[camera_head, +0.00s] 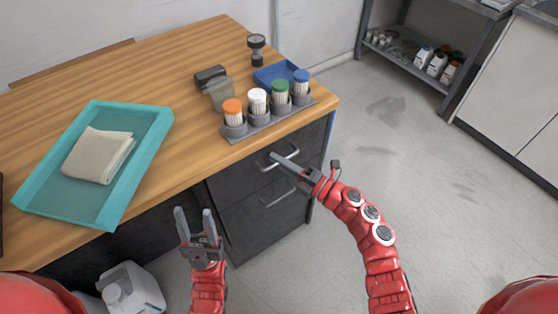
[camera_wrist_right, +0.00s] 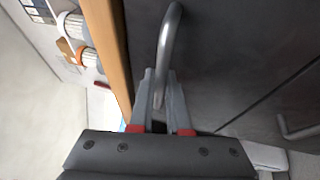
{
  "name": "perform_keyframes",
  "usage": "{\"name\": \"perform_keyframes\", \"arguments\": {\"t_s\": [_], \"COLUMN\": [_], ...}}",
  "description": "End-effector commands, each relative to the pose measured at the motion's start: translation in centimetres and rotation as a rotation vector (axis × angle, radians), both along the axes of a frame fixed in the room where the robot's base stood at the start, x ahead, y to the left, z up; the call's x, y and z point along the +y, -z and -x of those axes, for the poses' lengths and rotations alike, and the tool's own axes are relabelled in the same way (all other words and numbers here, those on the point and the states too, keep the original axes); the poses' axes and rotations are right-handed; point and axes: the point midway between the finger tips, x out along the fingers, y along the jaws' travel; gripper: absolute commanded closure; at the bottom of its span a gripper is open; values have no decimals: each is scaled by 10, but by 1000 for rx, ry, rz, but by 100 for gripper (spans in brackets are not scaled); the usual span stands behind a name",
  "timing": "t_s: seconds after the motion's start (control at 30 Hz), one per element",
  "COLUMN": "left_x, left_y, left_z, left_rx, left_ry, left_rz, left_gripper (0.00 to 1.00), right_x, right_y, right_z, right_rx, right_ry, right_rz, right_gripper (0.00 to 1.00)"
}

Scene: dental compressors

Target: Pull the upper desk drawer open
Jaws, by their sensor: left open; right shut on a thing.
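The desk (camera_head: 190,65) has a dark drawer unit on its right side. The upper drawer (camera_head: 243,181) has a silver bar handle (camera_head: 289,157); the drawer front looks flush with the unit. My right gripper (camera_head: 274,157) is at this handle, shut on it. In the right wrist view the handle (camera_wrist_right: 168,45) runs down between the two fingers (camera_wrist_right: 160,95). The lower drawer (camera_head: 262,222) has its own handle (camera_head: 279,198). My left gripper (camera_head: 193,217) is open and empty, in front of the desk, left of the drawers.
A teal tray (camera_head: 157,150) with a folded cloth (camera_head: 98,154) lies on the desk. A grey rack (camera_head: 262,130) with several capped containers stands near the desk edge above the drawers. A white jug (camera_head: 133,289) is on the floor at lower left. The floor to the right is clear.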

Motion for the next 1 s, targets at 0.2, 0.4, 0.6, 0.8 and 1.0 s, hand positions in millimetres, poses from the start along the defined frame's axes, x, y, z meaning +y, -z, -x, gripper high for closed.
{"name": "perform_keyframes", "arguments": {"t_s": [0.2,0.4,0.6,0.8,1.0], "left_x": [0,0,0,0,0], "left_y": [0,0,0,0,1], "left_z": [0,0,0,0,0], "left_rx": [0,0,0,0,0], "left_ry": [0,0,0,0,0], "left_rz": [0,0,0,0,0], "left_gripper": [50,50,50,50,50], "right_x": [0,0,0,-2,-12], "right_y": [1,1,1,1,2], "right_z": [0,0,0,2,19], "right_rx": [1,1,1,1,3], "right_ry": [0,0,0,0,-2], "right_rz": [2,2,2,2,2], "right_gripper": [100,100,100,100,100]}}
